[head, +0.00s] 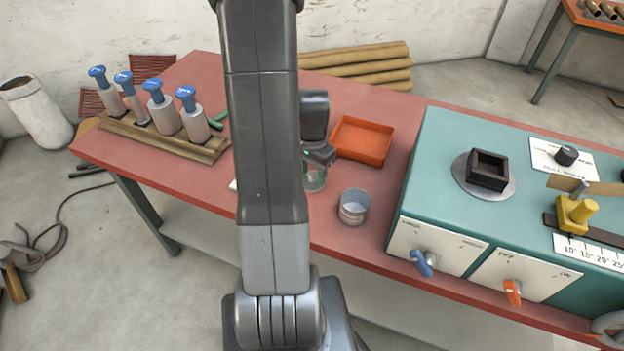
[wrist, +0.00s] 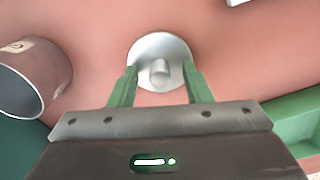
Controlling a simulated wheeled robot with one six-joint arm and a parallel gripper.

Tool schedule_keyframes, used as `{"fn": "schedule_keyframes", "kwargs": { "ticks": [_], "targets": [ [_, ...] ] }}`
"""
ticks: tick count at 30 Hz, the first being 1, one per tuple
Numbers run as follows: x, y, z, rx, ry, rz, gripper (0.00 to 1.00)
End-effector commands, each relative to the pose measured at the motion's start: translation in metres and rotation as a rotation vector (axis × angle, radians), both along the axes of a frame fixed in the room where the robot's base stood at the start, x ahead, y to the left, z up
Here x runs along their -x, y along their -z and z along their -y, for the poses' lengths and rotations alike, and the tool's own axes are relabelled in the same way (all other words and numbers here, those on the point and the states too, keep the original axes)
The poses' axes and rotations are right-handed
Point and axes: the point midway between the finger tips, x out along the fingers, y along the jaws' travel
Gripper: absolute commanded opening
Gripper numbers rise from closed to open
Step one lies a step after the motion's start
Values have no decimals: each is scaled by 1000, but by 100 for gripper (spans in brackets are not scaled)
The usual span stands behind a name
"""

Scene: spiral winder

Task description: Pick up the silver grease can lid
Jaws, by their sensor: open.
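The silver grease can lid (wrist: 173,50) is a round disc with a short knob in the middle, lying on the red table top in the wrist view. In the head view the lid (head: 314,183) is mostly hidden under my gripper (head: 318,165). In the wrist view my gripper (wrist: 160,72) is open, with its green fingers on either side of the lid's knob. I cannot tell how far the fingertips are above the table. The open grey can (head: 353,207) stands to the right of the lid in the head view; it also shows in the wrist view (wrist: 40,75).
An orange tray (head: 362,140) lies behind the lid. The teal machine (head: 430,165) stands right of the can. A wooden rack (head: 190,145) with several blue-topped bottles is at the left. A green thing (wrist: 295,125) is at the wrist view's right edge.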

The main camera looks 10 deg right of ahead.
Motion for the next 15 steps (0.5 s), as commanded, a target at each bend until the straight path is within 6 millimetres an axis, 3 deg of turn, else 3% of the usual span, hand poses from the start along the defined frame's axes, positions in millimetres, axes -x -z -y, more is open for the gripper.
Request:
{"fn": "schedule_keyframes", "kwargs": {
  "ticks": [5,12,15],
  "targets": [
    [0,0,0,0,0,0,45],
    [0,0,0,0,0,0,0],
    [0,0,0,0,0,0,0]
  ]
}}
